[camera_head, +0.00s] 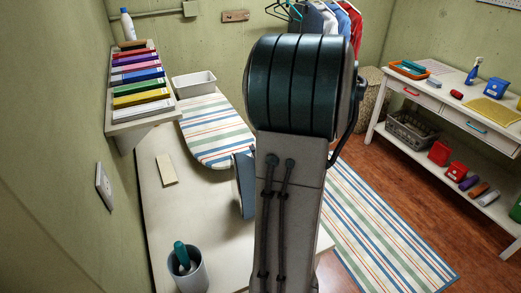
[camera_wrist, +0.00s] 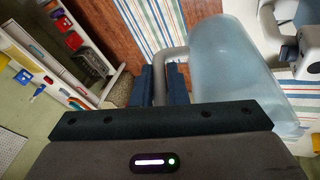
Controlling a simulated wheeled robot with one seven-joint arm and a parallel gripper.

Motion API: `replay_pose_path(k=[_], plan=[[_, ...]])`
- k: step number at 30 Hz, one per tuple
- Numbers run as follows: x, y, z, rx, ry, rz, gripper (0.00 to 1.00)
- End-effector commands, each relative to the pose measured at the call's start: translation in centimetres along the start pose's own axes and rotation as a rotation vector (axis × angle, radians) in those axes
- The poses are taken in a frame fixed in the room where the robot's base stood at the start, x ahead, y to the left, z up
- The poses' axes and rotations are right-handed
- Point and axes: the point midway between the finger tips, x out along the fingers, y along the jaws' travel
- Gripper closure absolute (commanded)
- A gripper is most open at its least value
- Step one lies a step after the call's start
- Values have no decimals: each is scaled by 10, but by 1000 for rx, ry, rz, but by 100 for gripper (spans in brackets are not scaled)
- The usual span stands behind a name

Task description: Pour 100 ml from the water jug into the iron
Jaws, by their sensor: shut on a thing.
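The water jug (camera_wrist: 232,65) is a translucent pale blue vessel in the wrist view, with a grey handle (camera_wrist: 172,54) on its left side. My gripper (camera_wrist: 163,82) has its dark blue fingers on either side of that handle and is shut on it. A white and grey thing (camera_wrist: 288,45), which looks like the iron, is partly seen at the right edge of the wrist view, beside the jug. The water level cannot be told.
A striped ironing board (camera_head: 208,132) stands left of my arm, near a white bin (camera_head: 194,84). A shelf with coloured boxes (camera_head: 138,80) is on the left wall. A grey cup (camera_head: 188,272) stands front left. A white side table (camera_head: 450,98) and clothes (camera_head: 335,25) are behind right.

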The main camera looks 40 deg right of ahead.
Motion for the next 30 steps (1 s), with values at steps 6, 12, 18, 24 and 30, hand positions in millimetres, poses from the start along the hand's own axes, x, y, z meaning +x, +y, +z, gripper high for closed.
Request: replay_pose_path(k=[6, 12, 18, 24, 30], plan=[[1, 16, 4, 43, 19, -91, 100], [8, 19, 7, 57, 28, -129, 100], [17, 23, 11, 84, 45, -198, 100], [15, 22, 10, 84, 47, -205, 100], [11, 24, 9, 83, 47, -204, 100]])
